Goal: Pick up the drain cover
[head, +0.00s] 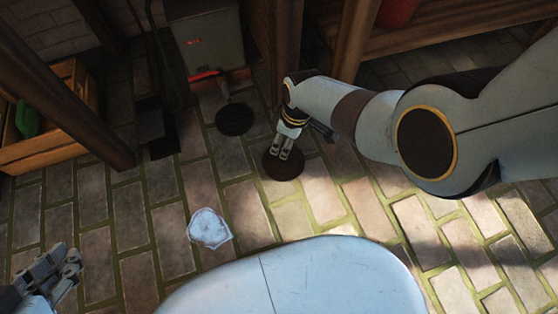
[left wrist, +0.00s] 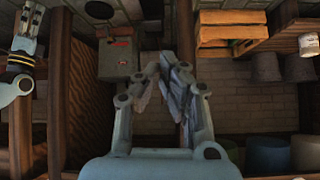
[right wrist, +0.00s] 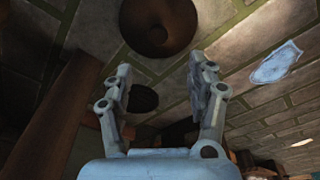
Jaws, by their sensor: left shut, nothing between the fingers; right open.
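A round brown disc (head: 284,164) lies flat on the brick floor and looks like the drain cover. In the right wrist view the disc (right wrist: 158,25) has a small dark spot at its middle. A second, darker round drain piece (head: 235,119) lies in the floor by the grey box; it also shows in the right wrist view (right wrist: 143,98). I cannot tell whether it is a grate or an opening. My right gripper (head: 285,154) is open and empty above the brown disc, partly covering it in the head view. My left gripper (head: 72,268) is shut and empty, far to the left.
A grey box (head: 205,45) with a red part stands behind the darker round piece. A wooden crate (head: 45,145) with a green thing is at the left, beside a wooden post (head: 65,95). A pale flat patch (head: 209,228) lies on open floor.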

